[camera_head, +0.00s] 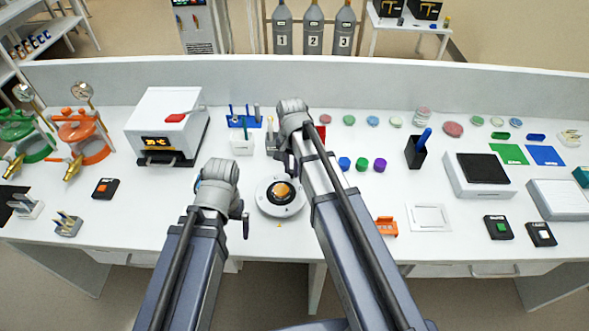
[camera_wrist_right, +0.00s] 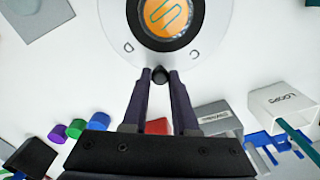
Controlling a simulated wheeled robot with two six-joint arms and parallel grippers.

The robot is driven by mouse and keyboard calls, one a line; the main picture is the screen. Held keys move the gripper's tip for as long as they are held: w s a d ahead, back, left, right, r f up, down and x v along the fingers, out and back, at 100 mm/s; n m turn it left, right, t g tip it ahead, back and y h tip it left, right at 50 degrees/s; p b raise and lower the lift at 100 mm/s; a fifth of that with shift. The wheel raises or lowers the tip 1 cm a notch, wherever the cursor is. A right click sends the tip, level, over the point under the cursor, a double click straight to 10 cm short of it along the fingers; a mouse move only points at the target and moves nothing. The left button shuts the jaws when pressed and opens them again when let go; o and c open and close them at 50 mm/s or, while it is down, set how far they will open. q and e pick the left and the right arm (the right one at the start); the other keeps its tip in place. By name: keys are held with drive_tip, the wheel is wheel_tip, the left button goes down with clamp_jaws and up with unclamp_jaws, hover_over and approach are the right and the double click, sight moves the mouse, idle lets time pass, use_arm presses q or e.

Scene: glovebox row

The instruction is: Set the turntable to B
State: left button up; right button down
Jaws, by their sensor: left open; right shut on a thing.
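The turntable (camera_head: 265,208) is a round white disc with a black ring and an orange centre, at the middle front of the bench. In the right wrist view, the turntable (camera_wrist_right: 110,22) shows the letters D and C on its white rim. No B is readable. My right gripper (camera_wrist_right: 160,78) is shut on a small black knob (camera_wrist_right: 160,73) at the turntable's edge, between C and D. In the head view my right arm comes over the turntable's right side and hides part of its far edge. My left gripper (camera_head: 244,222) is open and empty, just left of the turntable.
A white box oven (camera_head: 165,115) stands at the back left. Blue, green and purple caps (camera_head: 362,164) lie right of my right arm.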

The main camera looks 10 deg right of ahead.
sight(267, 180)
drive_tip(key=shift+w+a+n, duration=0.3)
drive_tip(key=shift+a+n, duration=0.15)
drive_tip(key=shift+n, duration=0.4)
drive_tip(key=shift+w+a+n, duration=0.3)
drive_tip(key=shift+a+n, duration=0.15)
drive_tip(key=shift+n, duration=0.4)
drive_tip(key=shift+w+a+n, duration=0.15)
drive_tip(key=shift+a+n, duration=0.4)
drive_tip(key=shift+n, duration=0.4)
drive_tip(key=shift+w+a+n, duration=0.1)
drive_tip(key=shift+a+n, duration=0.45)
drive_tip(key=shift+n, duration=0.4)
drive_tip(key=shift+a+n, duration=0.5)
drive_tip(key=shift+n, duration=0.35)
drive_tip(key=shift+a+n, duration=0.5)
drive_tip(key=shift+n, duration=0.35)
drive_tip(key=shift+s+a+n, duration=0.2)
drive_tip(key=shift+a+n, duration=0.25)
drive_tip(key=shift+n, duration=0.3)
drive_tip(key=shift+s+a+n, duration=0.15)
drive_tip(key=shift+a+n, duration=0.3)
drive_tip(key=shift+n, duration=0.3)
drive_tip(key=shift+a+n, duration=0.1)
drive_tip(key=shift+n, duration=0.2)
drive_tip(key=c, duration=0.7)
unclamp_jaws()
use_arm(q)
drive_tip(key=shift+r, duration=0.1)
use_arm(e)
drive_tip(key=shift+r, duration=0.1)
